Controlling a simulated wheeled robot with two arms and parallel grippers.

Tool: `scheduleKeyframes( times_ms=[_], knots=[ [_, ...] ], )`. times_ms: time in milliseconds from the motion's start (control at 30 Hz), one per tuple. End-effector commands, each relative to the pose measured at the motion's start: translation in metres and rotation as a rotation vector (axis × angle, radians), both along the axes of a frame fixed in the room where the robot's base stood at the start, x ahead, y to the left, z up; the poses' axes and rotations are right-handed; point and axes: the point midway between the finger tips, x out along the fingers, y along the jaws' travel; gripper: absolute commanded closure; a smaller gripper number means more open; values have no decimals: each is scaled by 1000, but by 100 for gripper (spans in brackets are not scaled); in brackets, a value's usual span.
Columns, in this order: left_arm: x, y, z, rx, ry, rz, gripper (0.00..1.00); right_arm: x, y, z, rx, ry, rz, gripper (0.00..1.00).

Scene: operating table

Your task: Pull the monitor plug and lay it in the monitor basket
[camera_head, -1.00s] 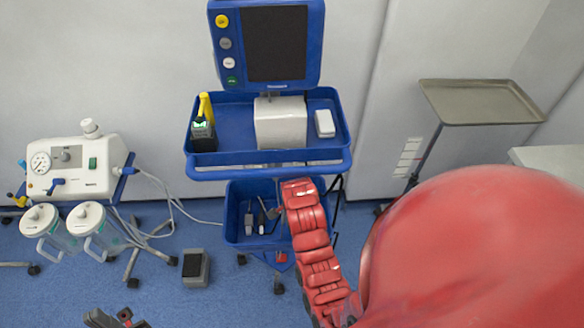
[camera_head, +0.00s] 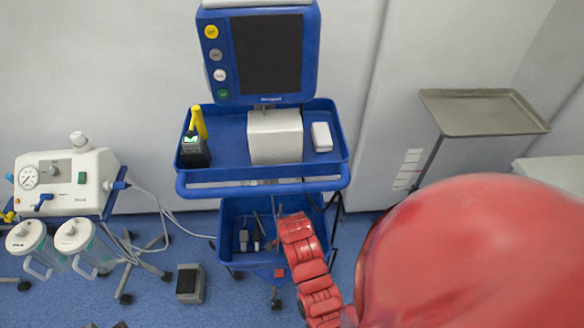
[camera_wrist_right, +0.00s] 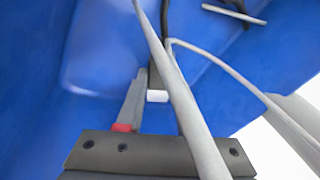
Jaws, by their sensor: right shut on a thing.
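The monitor (camera_head: 267,55) stands on a blue cart. The blue monitor basket (camera_head: 228,216) hangs under the cart's upper tray and holds small dark items (camera_head: 244,240). In the right wrist view my right gripper (camera_wrist_right: 145,100) is inside or just over the blue basket (camera_wrist_right: 100,50), shut on what appears to be the monitor plug (camera_wrist_right: 157,96), mostly hidden, with a white end showing. A grey cable (camera_wrist_right: 185,105) crosses in front. Only a sliver of my left gripper (camera_head: 105,325) shows at the bottom edge.
The upper tray (camera_head: 230,130) carries a yellow-handled device (camera_head: 196,140) and a white box (camera_head: 321,137). A suction unit with jars (camera_head: 65,185) stands left, with cables towards the cart. A foot pedal (camera_head: 190,283) is on the floor. A metal tray stand (camera_head: 485,110) stands right.

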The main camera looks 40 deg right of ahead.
Motion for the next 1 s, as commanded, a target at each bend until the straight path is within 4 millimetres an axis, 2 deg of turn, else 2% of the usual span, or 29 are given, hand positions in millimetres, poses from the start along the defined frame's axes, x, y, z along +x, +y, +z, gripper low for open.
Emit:
scheduleKeyframes(
  times_ms=[233, 267, 433, 767, 1000],
  knots=[
    [0, 0, 0, 0, 0, 0, 100, 0, 0, 0, -1, -2, 0, 100],
    [0, 0, 0, 0, 0, 0, 100, 0, 0, 0, -1, -2, 0, 60],
    [0, 0, 0, 0, 0, 0, 100, 1, 0, 0, -1, -2, 0, 30],
    [0, 0, -1, 0, 0, 0, 100, 0, 0, 1, -1, -3, 0, 29],
    [0, 0, -6, 0, 0, 0, 100, -5, 5, 19, -1, -7, 2, 29]
  ],
)
